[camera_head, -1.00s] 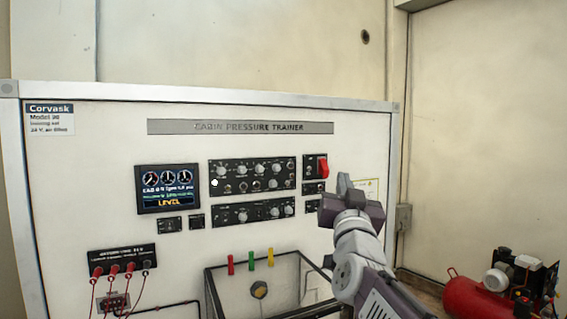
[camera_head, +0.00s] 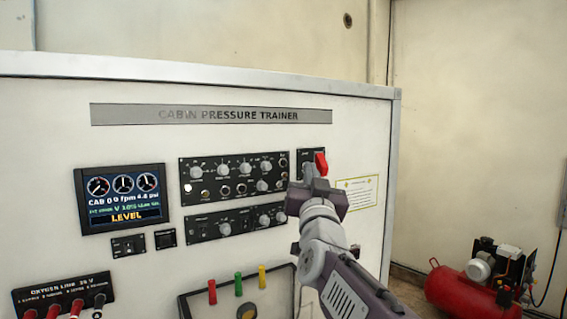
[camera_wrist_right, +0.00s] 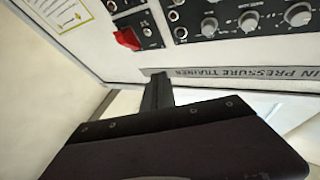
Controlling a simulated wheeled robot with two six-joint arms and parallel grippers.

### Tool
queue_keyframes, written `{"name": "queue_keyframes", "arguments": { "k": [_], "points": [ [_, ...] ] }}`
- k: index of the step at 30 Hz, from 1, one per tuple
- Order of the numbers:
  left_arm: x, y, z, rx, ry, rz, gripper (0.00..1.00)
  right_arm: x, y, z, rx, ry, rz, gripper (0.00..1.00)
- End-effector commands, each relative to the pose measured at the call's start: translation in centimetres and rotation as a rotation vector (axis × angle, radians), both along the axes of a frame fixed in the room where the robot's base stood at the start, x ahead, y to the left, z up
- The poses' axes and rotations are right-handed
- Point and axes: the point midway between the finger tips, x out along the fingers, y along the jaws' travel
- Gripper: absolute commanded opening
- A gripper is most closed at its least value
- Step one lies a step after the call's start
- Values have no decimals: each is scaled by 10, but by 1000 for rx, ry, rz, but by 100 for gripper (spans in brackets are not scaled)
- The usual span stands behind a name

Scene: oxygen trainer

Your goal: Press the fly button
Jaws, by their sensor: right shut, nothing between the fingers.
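The trainer panel (camera_head: 240,143) is upright in front of me, with the main control strip (camera_head: 232,176) below its title plate. I cannot read which control is the fly button. A display (camera_head: 122,198) at left reads "LEVEL" in its bottom line. Two small black modules (camera_head: 128,246) sit below it. My right gripper (camera_head: 308,171) is shut and empty, in front of the panel's right side near a red switch cover (camera_head: 321,162), partly hiding the modules there. In the right wrist view the shut fingers (camera_wrist_right: 157,91) appear apart from the red cover (camera_wrist_right: 127,38). My left gripper is out of view.
A second knob strip (camera_head: 236,222) lies under the main one. Red, green and yellow handles (camera_head: 238,285) stand below. An oxygen jack box (camera_head: 62,294) with red plugs is at lower left. A red compressor (camera_head: 470,298) is on the floor at right.

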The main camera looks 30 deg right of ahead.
Motion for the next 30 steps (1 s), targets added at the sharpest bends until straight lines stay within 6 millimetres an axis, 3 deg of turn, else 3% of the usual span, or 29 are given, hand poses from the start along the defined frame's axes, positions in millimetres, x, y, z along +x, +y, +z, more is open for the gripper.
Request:
{"name": "queue_keyframes", "arguments": {
  "k": [9,15,30],
  "points": [
    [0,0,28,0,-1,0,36,48,4,4,0,4,1,0],
    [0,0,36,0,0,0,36,69,6,2,0,1,1,0],
    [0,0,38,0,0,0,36,78,6,0,0,0,0,0]
  ]
}}
